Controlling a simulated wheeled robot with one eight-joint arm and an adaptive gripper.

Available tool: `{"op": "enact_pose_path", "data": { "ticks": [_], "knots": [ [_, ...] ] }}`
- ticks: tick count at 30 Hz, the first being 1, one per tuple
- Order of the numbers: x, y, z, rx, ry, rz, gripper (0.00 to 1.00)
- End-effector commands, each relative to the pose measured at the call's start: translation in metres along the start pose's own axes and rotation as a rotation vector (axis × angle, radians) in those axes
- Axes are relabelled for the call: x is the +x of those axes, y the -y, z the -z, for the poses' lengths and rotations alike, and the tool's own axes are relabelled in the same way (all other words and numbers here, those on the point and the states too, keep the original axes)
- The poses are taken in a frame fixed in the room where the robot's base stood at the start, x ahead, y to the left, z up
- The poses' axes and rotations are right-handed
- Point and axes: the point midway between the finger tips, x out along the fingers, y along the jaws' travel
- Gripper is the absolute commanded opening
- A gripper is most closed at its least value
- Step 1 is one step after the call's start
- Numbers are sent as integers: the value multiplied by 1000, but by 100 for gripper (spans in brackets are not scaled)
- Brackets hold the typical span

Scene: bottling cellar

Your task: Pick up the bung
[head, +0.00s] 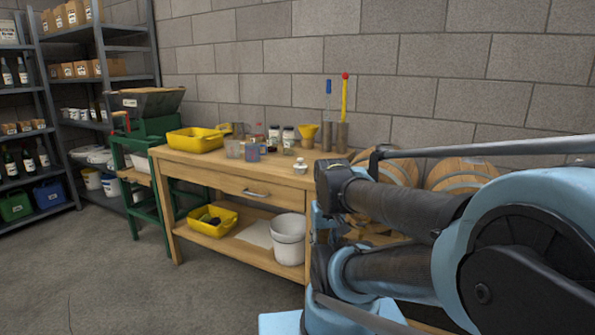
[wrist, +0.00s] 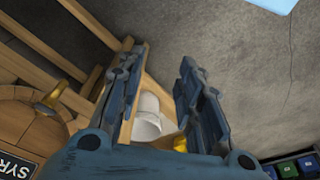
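A small whitish object (head: 300,165) stands on the workbench top (head: 262,168) near its right front edge. It may be the bung, but it is too small to tell. I make out no other clear bung in either view. My gripper (wrist: 158,58) shows in the wrist view with its two dark fingers spread wide and nothing held between them. Beyond the fingers is a white bucket (wrist: 148,108), well away from them. In the head view my arm fills the right side and I cannot make out the gripper.
The bench carries a yellow tray (head: 195,139), jars (head: 274,134), a yellow funnel (head: 308,133) and metal cylinders holding brushes (head: 342,136). A yellow bin (head: 212,220) and the bucket (head: 288,240) stand on its lower shelf. Barrels (head: 462,173) lie behind my arm. Left floor is clear.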

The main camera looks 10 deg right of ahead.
Motion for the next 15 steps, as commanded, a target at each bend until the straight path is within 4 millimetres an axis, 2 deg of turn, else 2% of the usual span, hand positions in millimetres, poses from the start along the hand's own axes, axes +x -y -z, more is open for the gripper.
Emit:
{"op": "enact_pose_path", "data": {
  "ticks": [1, 4, 7, 11, 15],
  "knots": [
    [0, 0, 0, 0, 0, 0, 45],
    [-10, 0, -3, -5, -13, 2, 67],
    [-24, 1, 13, -23, -17, 11, 67],
    [-52, 1, 49, -64, -29, 28, 67],
    [-86, 0, 98, -122, -46, 51, 67]
  ]
}}
